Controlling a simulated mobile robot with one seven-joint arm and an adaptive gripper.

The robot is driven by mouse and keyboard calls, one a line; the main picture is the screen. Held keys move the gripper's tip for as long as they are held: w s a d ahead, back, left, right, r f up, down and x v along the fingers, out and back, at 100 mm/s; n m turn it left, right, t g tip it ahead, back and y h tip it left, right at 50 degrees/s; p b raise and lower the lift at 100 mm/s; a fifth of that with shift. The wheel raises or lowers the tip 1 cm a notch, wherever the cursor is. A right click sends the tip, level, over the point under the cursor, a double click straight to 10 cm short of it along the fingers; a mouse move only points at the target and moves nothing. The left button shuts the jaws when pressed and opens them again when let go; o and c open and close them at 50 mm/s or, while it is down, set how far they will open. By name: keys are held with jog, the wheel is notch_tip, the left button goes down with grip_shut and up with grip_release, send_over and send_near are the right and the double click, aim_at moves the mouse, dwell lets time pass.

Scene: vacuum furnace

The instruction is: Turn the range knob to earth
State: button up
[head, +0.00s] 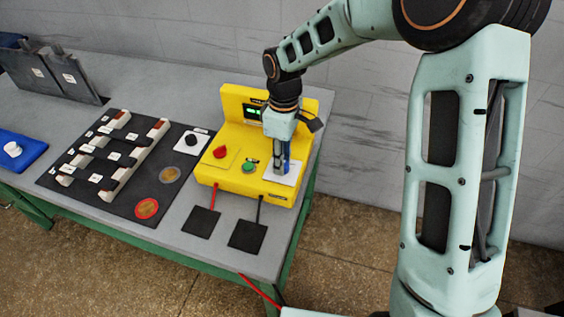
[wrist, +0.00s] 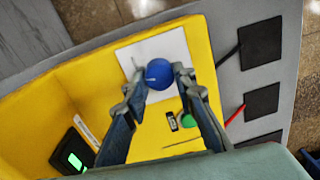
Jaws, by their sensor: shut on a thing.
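The yellow instrument box (head: 230,182) stands at the right end of the grey bench. Its range knob appears to be the round blue knob (wrist: 159,73) on a white plate (wrist: 178,50); the plate also shows in the head view (head: 296,168). The knob has a small white mark on the side toward the left finger. My gripper (wrist: 159,84) is shut on the blue knob, one finger on each side. In the head view, my gripper (head: 280,168) points down at the plate and largely hides the knob. The plate's lettering cannot be read.
A red knob (head: 221,152), a green button (head: 249,166) and a lit display (head: 252,112) are on the box. Two black pads (head: 202,222) (head: 247,236) with leads lie in front. A black board (head: 125,200) with several pale blocks lies left.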

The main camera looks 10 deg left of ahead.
jog(key=shift+m+b, duration=0.6)
jog(key=shift+m, duration=1.4)
jog(key=shift+w, duration=0.1)
jog(key=o, duration=1.2)
jog(key=shift+c, duration=0.2)
notch_tip(320, 180, up, 12)
jog(key=shift+w+d, duration=0.15)
jog(key=shift+w, duration=0.1)
